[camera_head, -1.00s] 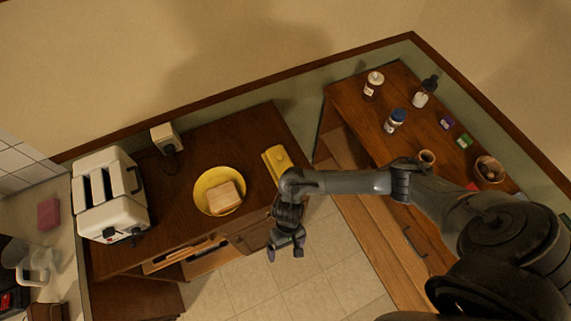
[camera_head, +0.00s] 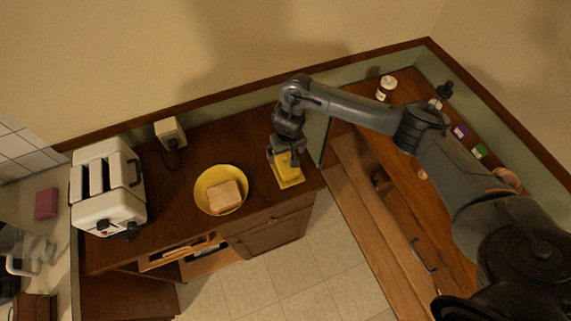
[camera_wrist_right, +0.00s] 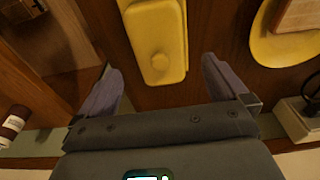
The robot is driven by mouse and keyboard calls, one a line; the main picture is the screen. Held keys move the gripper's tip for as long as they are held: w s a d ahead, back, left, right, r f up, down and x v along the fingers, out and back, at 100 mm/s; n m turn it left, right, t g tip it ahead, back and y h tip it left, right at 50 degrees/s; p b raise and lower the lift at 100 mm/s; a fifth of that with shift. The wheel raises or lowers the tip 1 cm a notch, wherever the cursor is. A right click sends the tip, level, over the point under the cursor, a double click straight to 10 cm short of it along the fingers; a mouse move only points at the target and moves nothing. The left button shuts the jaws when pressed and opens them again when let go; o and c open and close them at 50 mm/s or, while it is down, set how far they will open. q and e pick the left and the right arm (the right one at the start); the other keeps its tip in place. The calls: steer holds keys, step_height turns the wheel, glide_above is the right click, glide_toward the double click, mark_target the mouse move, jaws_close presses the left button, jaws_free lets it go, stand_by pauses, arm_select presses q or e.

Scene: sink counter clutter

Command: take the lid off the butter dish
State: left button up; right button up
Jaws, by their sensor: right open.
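The yellow butter dish (camera_head: 289,181) stands on the wooden counter, right of the yellow plate, partly hidden by my right gripper. In the right wrist view its lid (camera_wrist_right: 157,25) is on and has a round knob (camera_wrist_right: 160,62). My right gripper (camera_head: 284,157) is open above the dish. In the right wrist view its two fingers stand apart, one on each side of the knob, with nothing held between them. How far the fingertips are above the lid I cannot tell. My left gripper is not in view.
A yellow plate (camera_head: 204,204) with bread (camera_head: 223,196) sits left of the dish. A white toaster (camera_head: 110,190) stands further left, and a small socket box (camera_head: 170,132) is against the wall. A white-capped jar (camera_head: 386,88) stands on the right-hand counter.

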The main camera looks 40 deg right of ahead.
mark_target(285, 157)
steer(key=shift+w+d+f+b, duration=0.1)
steer(key=shift+w+f+b, duration=0.1)
steer(key=shift+f, duration=1.35)
steer(key=shift+w+d+f+b, duration=0.1)
steer(key=shift+w+f+b, duration=0.1)
steer(key=shift+f, duration=1.35)
steer(key=c, duration=1.1)
steer(key=shift+o, duration=0.2)
steer(key=shift+r, duration=0.15)
